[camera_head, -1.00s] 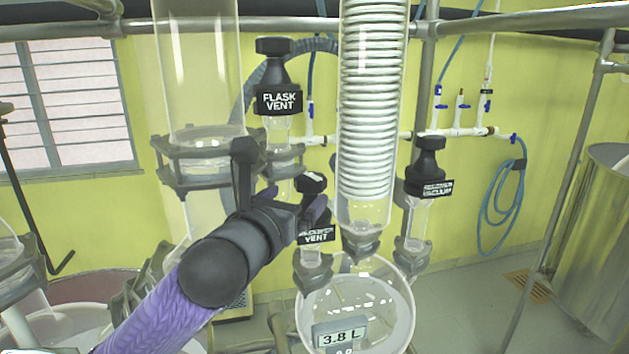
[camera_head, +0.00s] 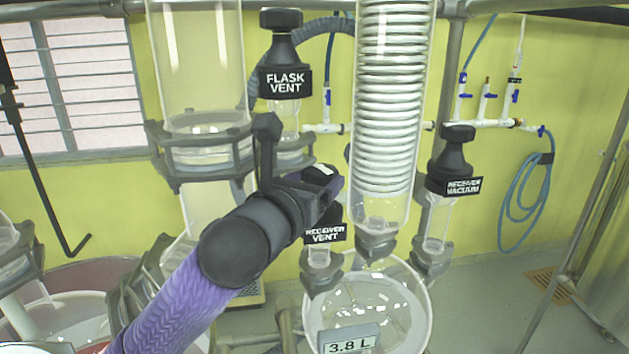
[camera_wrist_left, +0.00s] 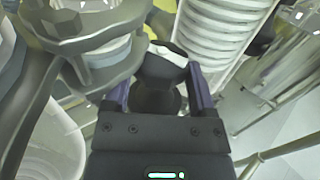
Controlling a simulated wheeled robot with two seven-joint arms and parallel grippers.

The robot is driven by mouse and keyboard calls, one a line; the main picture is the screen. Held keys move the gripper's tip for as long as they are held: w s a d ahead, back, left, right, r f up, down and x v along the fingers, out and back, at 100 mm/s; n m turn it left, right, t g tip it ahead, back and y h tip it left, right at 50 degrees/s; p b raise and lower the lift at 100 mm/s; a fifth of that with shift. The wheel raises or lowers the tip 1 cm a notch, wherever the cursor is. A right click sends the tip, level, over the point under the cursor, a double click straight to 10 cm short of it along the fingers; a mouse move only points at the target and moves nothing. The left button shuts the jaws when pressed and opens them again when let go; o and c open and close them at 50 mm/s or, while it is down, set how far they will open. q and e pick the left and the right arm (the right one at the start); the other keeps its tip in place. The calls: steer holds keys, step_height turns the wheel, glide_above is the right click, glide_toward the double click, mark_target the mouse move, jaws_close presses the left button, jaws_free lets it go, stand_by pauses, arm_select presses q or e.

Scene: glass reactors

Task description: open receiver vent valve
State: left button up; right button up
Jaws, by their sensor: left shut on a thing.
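The receiver vent valve (camera_head: 326,235) has a black label and sits on a clear glass neck above the round receiver flask (camera_head: 368,305). My left gripper (camera_head: 325,184) is at the valve's black knob and hides most of it in the head view. In the left wrist view the knob (camera_wrist_left: 163,70) stands between the two fingers of my left gripper (camera_wrist_left: 160,85), which is shut on it. My right gripper is not in view.
The flask vent valve (camera_head: 285,75) stands above and left of my gripper. The coiled condenser (camera_head: 388,110) rises close at its right. The receiver vacuum valve (camera_head: 455,175) is further right. A large glass column (camera_head: 200,70) stands at the left.

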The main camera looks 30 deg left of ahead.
arm_select(q)
steer(key=shift+d+r+n+y+p, duration=0.15)
steer(key=shift+n+y+p, duration=0.35)
steer(key=shift+p, duration=0.4)
steer(key=n+g+y+p, duration=0.1)
steer(key=n+y+p, duration=0.1)
steer(key=y+p, duration=0.1)
steer(key=n+g+y+p, duration=0.1)
steer(key=n+y+p, duration=0.1)
steer(key=y+p, duration=0.1)
steer(key=d+n+g+y+p, duration=0.1)
steer(key=n+g+y+p, duration=0.1)
steer(key=y, duration=0.2)
steer(key=shift+w+n+p, duration=0.25)
steer(key=shift+n+p, duration=0.05)
steer(key=shift+p, duration=0.1)
steer(key=n+g+y, duration=0.1)
steer(key=n+g+y+p, duration=0.1)
steer(key=g, duration=0.1)
steer(key=shift+w+d+n+y+p, duration=0.15)
steer(key=shift+n+y+p, duration=0.15)
steer(key=shift+y, duration=0.1)
steer(key=shift+w+d+f+n+g+y, duration=0.1)
steer(key=shift+n+g+y, duration=0.5)
steer(key=shift+n+g, duration=0.35)
steer(key=shift+w+f+n+g+y, duration=0.1)
steer(key=shift+n+g+y, duration=0.55)
steer(key=shift+g, duration=0.5)
steer(key=shift+n+g, duration=0.3)
steer(key=shift+g, duration=0.2)
